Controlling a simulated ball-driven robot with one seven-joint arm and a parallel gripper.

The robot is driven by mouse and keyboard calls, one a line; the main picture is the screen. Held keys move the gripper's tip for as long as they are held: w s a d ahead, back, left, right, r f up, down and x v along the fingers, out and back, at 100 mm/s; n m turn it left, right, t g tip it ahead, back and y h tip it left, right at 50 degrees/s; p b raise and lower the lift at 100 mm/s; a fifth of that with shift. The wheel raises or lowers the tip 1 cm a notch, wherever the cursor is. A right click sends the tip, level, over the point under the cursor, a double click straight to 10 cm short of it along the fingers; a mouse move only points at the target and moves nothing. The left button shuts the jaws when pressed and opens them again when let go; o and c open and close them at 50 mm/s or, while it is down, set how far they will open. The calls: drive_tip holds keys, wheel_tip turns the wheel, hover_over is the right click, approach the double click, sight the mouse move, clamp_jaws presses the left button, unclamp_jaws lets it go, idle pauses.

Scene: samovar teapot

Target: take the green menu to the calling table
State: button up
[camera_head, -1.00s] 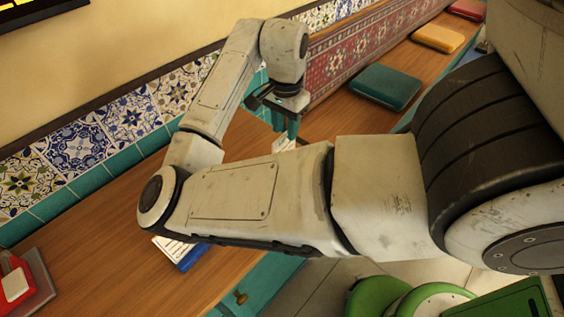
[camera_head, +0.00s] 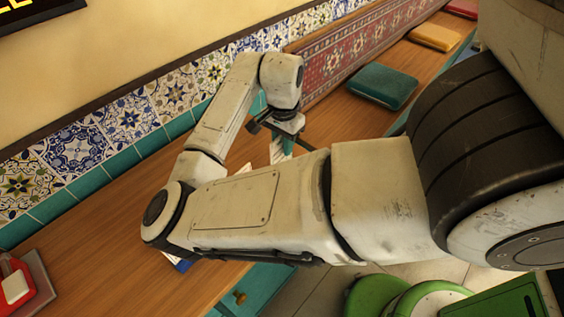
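My gripper (camera_head: 281,134) is at the end of my folded arm, above the wooden counter near the tiled wall. A green menu with a white page (camera_head: 277,152) is upright just under it, between the dark finger parts. The gripper looks shut on its upper part. The menu's lower end is hidden by my forearm, so I cannot tell whether it touches the counter. No calling table can be made out.
The wooden counter (camera_head: 98,253) runs along the wall. A blue menu (camera_head: 181,264) and a white card (camera_head: 243,170) are mostly hidden by my arm. A red object (camera_head: 14,283) lies at the left; a teal cushion (camera_head: 382,86) is to the right. Green stools (camera_head: 378,298) stand below.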

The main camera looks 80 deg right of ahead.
clamp_jaws()
drive_tip(key=shift+r, duration=0.1)
idle(0.4)
